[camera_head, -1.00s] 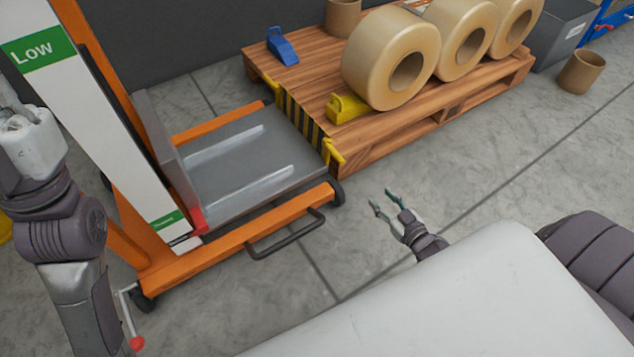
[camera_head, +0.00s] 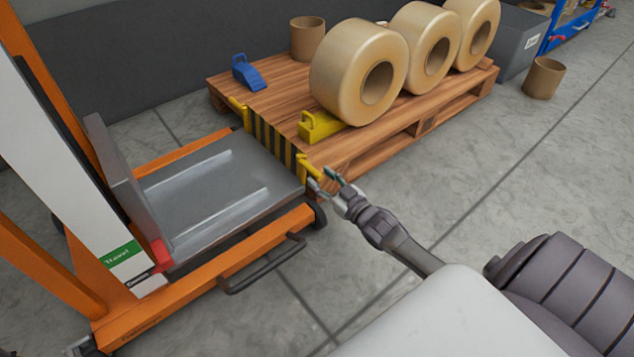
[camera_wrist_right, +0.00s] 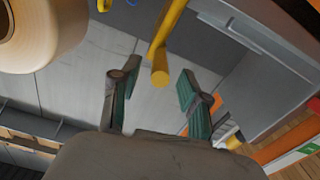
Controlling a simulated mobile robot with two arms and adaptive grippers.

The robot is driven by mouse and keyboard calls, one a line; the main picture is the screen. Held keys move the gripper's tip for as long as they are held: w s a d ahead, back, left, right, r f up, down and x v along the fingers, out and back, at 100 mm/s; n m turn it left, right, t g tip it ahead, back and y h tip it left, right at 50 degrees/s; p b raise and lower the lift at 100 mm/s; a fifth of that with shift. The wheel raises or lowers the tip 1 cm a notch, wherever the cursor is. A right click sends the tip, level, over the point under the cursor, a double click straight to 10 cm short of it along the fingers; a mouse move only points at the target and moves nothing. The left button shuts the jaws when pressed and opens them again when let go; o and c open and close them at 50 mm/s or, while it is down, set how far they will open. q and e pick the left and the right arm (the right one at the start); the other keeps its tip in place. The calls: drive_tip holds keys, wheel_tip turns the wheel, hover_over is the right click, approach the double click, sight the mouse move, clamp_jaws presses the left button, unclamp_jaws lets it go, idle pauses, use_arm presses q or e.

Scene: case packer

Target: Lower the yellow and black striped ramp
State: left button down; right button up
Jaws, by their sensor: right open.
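The yellow and black striped ramp (camera_head: 270,141) stands raised along the pallet's near left edge, facing the grey lift platform. It has a yellow handle (camera_head: 308,166) at its near end and another yellow piece at its far end. My right gripper (camera_head: 326,181) is open beside the near handle. In the right wrist view, a yellow bar (camera_wrist_right: 165,45) with a rounded end reaches between the two open fingers (camera_wrist_right: 152,88); I see no clear contact. My left gripper is out of view.
The orange lift (camera_head: 190,303) with its grey platform (camera_head: 213,195) stands at left. The wooden pallet (camera_head: 345,158) holds large tape rolls (camera_head: 345,60), a yellow wedge (camera_head: 318,126) and a blue wedge (camera_head: 247,72). Grey floor is clear at front right.

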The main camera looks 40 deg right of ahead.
drive_tip(key=shift+w+a+b, duration=0.1)
drive_tip(key=shift+w+b, duration=0.25)
drive_tip(key=shift+w, duration=0.85)
clamp_jaws()
